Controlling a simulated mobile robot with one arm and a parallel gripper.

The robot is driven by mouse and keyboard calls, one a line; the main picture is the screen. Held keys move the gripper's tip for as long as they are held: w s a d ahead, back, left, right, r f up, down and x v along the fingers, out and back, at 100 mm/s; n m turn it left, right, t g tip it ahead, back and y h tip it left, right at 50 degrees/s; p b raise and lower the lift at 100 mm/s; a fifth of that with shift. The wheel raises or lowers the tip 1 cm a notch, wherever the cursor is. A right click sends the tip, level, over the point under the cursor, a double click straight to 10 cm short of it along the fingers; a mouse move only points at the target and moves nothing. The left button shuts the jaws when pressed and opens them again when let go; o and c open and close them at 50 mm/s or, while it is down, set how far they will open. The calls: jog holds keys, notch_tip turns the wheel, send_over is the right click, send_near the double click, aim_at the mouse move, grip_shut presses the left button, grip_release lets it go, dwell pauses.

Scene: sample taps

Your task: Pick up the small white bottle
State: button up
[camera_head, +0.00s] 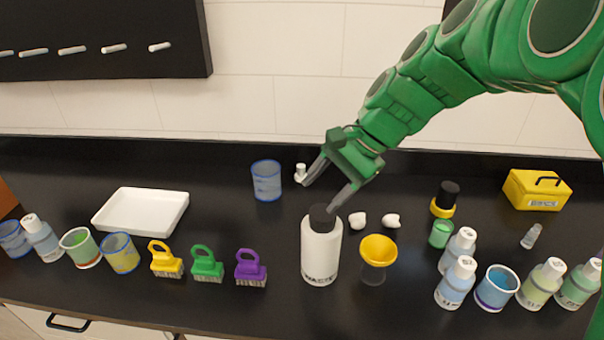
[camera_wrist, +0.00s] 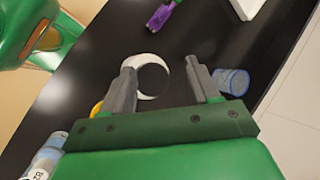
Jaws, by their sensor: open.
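A small white bottle (camera_head: 300,173) stands near the back of the black bench, just right of a blue-marked cup (camera_head: 266,181). My gripper (camera_head: 319,197) is open and empty, its fingers pointing down and left in the head view. One fingertip appears close to the small bottle; I cannot tell whether they touch. The other fingertip appears near the black cap of a larger white bottle (camera_head: 321,252). In the wrist view, that larger bottle (camera_wrist: 146,93) shows between and beyond the open fingers (camera_wrist: 160,66). I cannot make out the small bottle there.
Several brushes (camera_head: 207,263), cups and bottles line the front. A white tray (camera_head: 141,211) lies left, a yellow box (camera_head: 537,190) right. A wall rises behind the bench.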

jog(key=w+a+f+m+t+y, duration=0.2)
jog(key=w+m, duration=0.5)
jog(key=w, duration=1.1)
jog(key=w+f+m+t+y, duration=0.3)
jog(key=w+m, duration=0.5)
jog(key=w, duration=1)
jog(key=y, duration=0.1)
send_near(298, 173)
jog(key=shift+w+a+f, duration=0.25)
jog(key=shift+w+a, duration=0.15)
jog(key=shift+a, duration=0.1)
jog(key=shift+w+a+f, duration=0.25)
jog(key=shift+w+a, duration=0.1)
jog(key=shift+a, duration=0.2)
jog(key=shift+x, duration=1.05)
jog(key=shift+w+x, duration=0.2)
jog(key=shift+x, duration=2.6)
jog(key=shift+r, duration=0.2)
jog(key=shift+c, duration=0.2)
jog(key=c, duration=1)
